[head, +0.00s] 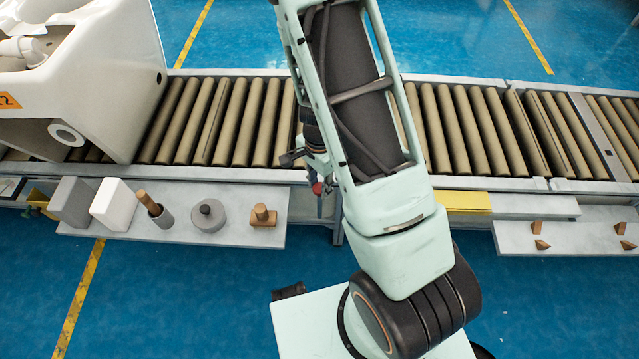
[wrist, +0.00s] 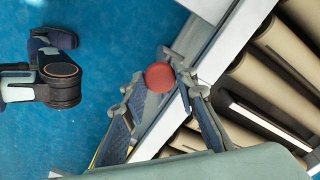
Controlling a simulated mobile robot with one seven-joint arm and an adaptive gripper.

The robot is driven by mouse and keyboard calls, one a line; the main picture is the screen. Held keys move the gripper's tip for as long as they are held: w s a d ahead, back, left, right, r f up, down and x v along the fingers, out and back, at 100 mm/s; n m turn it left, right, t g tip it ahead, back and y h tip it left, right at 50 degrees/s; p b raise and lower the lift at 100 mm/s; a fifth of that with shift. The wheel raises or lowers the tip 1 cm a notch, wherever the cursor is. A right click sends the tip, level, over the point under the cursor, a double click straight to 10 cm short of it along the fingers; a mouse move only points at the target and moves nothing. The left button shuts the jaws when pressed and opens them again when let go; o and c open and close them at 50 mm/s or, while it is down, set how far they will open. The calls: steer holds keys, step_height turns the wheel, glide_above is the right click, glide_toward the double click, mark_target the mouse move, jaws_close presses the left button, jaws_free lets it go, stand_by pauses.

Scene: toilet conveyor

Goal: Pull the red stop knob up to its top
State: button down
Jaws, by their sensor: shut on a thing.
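The red stop knob (wrist: 159,76) shows in the wrist view as a round red cap beside the conveyor's metal edge. My gripper (wrist: 162,80) has one finger on each side of it, and is shut on it. The knob's shaft and base are hidden, so I cannot tell how high it stands. In the head view a small bit of red (head: 318,188) shows at the conveyor's front edge, mostly hidden by my arm.
The roller conveyor (head: 233,120) runs across behind, with a white toilet (head: 105,75) on its left. A grey shelf (head: 270,195) at the front left bears several blocks and tools. Another shelf (head: 580,242) at right bears small wooden pieces. Blue floor lies in front.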

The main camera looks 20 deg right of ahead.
steer(key=shift+r, duration=0.1)
step_height(320, 180, up, 6)
steer(key=p, duration=0.5)
steer(key=shift+r+p, duration=0.2)
steer(key=shift+p, duration=0.2)
steer(key=shift+f, duration=0.1)
steer(key=shift+w, duration=0.1)
steer(key=c, duration=1.5)
jaws_free()
steer(key=shift+c, duration=0.2)
step_height(320, 180, up, 12)
